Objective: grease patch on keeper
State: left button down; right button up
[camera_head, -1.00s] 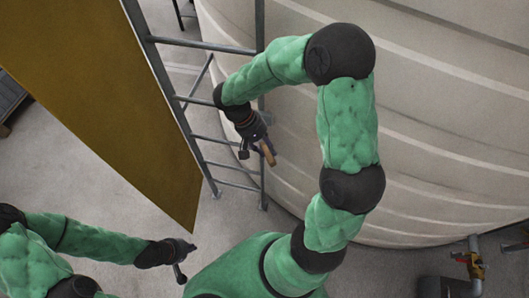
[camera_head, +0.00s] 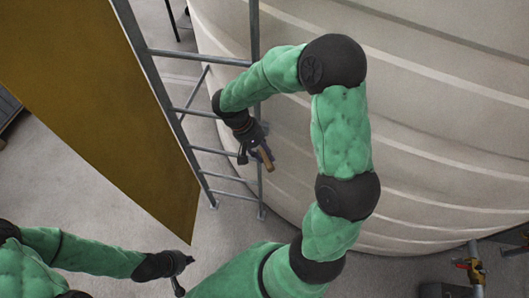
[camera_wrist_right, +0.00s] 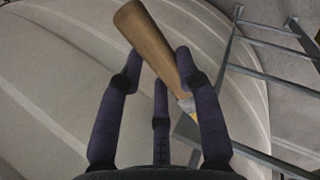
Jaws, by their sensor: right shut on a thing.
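My right gripper (camera_head: 257,148) is shut on a wooden-handled tool (camera_head: 265,158) beside the ladder, in front of the pale tank. In the right wrist view the tool (camera_wrist_right: 155,42) lies slanted between the dark fingers of the right gripper (camera_wrist_right: 158,75). Its thick brown handle is up, and a narrow yellow and pale end is low at the right finger; its tip is hard to make out. My left gripper (camera_head: 183,273) is at the lower left, its dark fingers spread apart and empty. I cannot pick out the keeper or a grease patch.
A large ribbed pale tank (camera_head: 440,130) fills the right side. A grey metal ladder (camera_head: 212,150) stands close by my right gripper. A big ochre panel (camera_head: 90,100) slants across the left. Grey floor (camera_head: 75,185) lies open at left.

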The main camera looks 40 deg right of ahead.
jog(key=shift+w+d, duration=0.45)
jog(key=shift+d, duration=0.05)
dwell(0.3)
jog(key=s+d, duration=0.1)
jog(key=s+d+b, duration=0.1)
jog(key=s, duration=0.1)
jog(key=shift+s+d, duration=0.1)
jog(key=shift+d, duration=0.15)
dwell(0.3)
jog(key=shift+w+a, duration=1.3)
jog(key=shift+w, duration=0.3)
jog(key=s+a, duration=0.4)
jog(key=shift+a, duration=0.25)
